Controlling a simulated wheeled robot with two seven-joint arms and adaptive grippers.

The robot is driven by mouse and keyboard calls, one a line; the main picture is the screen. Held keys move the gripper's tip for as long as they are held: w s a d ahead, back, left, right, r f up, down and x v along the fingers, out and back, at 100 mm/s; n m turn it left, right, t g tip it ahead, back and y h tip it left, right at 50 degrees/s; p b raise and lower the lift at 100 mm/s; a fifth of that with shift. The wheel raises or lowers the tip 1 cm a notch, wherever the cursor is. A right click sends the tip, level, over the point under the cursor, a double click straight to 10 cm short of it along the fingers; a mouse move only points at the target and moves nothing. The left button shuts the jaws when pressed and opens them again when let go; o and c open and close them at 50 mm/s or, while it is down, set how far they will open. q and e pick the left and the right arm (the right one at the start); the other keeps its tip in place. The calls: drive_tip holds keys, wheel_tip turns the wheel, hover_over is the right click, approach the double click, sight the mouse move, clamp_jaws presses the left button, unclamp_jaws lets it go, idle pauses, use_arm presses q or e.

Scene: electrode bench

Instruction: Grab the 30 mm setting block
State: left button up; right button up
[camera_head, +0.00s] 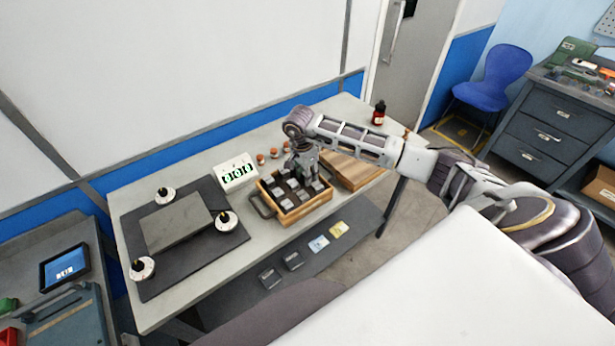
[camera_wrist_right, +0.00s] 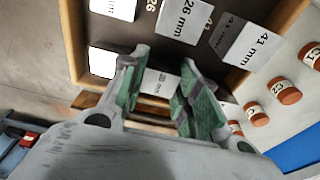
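The wooden tray (camera_head: 290,216) of setting blocks stands on the bench, with several grey blocks in its compartments. My right gripper (camera_head: 303,172) points down over the tray's far part and hides some blocks. In the right wrist view, its green-padded fingers (camera_wrist_right: 162,88) are apart. Between them is a pale label (camera_wrist_right: 158,84) that appears to read 30 mm, partly hidden by the fingers. I cannot tell whether the pads touch that block. Blocks labelled 26 mm (camera_wrist_right: 186,20) and 41 mm (camera_wrist_right: 250,45) sit nearby. My left gripper is not in view.
A wooden board (camera_head: 352,172) lies right of the tray. A dark mat (camera_head: 160,268) with a grey plate (camera_head: 178,222) lies left. A red bottle (camera_head: 379,113) stands at the far corner.

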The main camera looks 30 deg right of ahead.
clamp_jaws()
drive_tip(key=shift+r, duration=0.2)
wheel_tip(320, 180, up, 10)
drive_tip(key=b, duration=0.1)
drive_tip(key=shift+f+b, duration=0.15)
drive_tip(key=shift+b, duration=0.25)
idle(0.4)
